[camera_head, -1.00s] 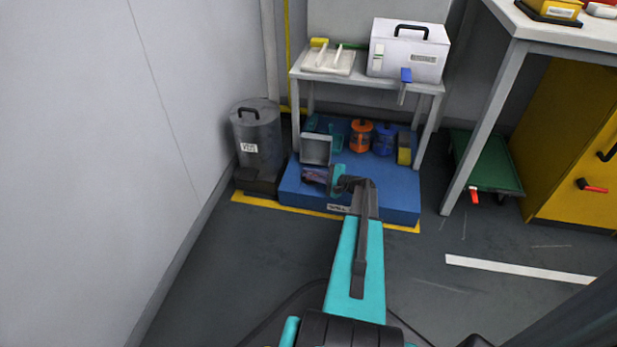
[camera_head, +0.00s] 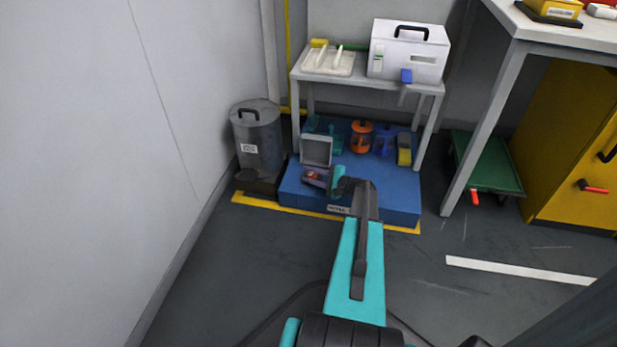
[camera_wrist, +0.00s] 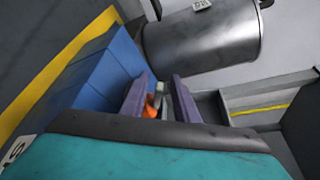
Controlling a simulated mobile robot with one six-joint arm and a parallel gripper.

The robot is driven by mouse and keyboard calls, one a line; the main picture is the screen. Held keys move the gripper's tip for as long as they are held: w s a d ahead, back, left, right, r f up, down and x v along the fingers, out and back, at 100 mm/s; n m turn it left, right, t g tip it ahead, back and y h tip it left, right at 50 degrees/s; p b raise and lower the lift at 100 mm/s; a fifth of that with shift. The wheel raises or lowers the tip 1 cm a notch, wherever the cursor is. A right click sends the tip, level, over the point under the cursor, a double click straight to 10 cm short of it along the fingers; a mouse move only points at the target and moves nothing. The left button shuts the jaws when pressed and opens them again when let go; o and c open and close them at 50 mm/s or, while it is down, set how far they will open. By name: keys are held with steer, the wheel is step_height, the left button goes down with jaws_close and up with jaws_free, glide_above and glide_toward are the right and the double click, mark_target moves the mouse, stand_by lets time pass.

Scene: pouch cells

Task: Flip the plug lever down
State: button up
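My gripper (camera_head: 314,178) is low over the front left of the blue platform (camera_head: 390,199). In the wrist view its two purple fingers (camera_wrist: 163,78) are apart. A small orange piece (camera_wrist: 151,107) with a pale grey part shows in the gap between them. It may be the plug lever, but I cannot tell whether it touches a finger or which way it points. The fingers and the teal wrist hide most of it. In the head view a small orange-red spot shows at the fingers.
A grey bin (camera_head: 258,135) stands left of the platform; it is close past the fingers in the wrist view (camera_wrist: 200,45). A grey open box (camera_head: 316,150), an orange container (camera_head: 361,136) and blue items are on the platform. A shelf table (camera_head: 365,82) stands above.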

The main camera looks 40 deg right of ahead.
steer(key=p+v, duration=0.5)
steer(key=v, duration=0.7)
steer(key=shift+s+d+r, duration=0.1)
steer(key=shift+s+d, duration=0.05)
steer(key=shift+s, duration=0.15)
steer(key=shift+s+d, duration=0.1)
steer(key=shift+s, duration=0.45)
steer(key=shift+o, duration=0.7)
